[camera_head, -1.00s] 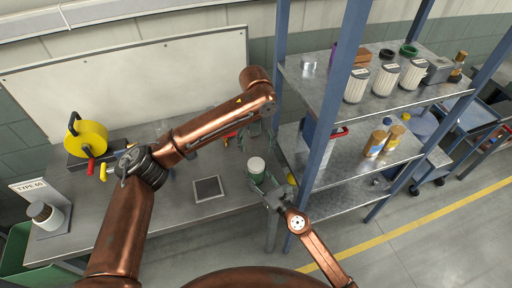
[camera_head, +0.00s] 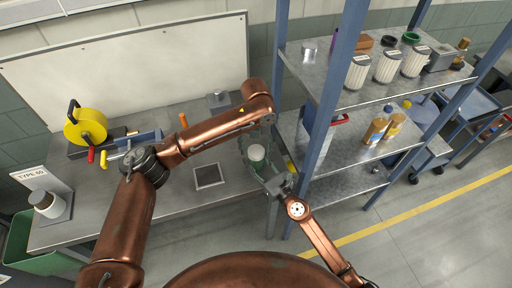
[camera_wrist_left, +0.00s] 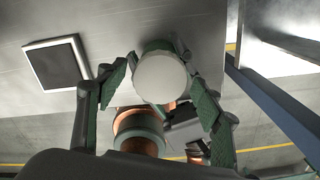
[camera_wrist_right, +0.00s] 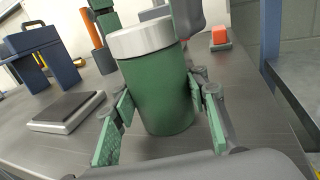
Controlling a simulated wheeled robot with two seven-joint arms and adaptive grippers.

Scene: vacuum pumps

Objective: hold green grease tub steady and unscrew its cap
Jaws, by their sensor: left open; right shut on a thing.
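The green grease tub (camera_wrist_right: 158,98) stands upright with its pale cap (camera_wrist_right: 142,40) on, near the table's right end. My right gripper (camera_wrist_right: 160,128) is shut on the tub's body, one finger on each side. In the head view the cap (camera_head: 257,152) shows from above, and the right gripper (camera_head: 274,180) is on its near side. My left gripper (camera_wrist_left: 158,95) is open over the tub, its fingers on both sides of the cap (camera_wrist_left: 160,78) with gaps. Whether the tub's base touches the table is unclear.
A dark square plate (camera_head: 209,175) lies left of the tub. A blue shelf post (camera_head: 330,95) rises close on the right.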

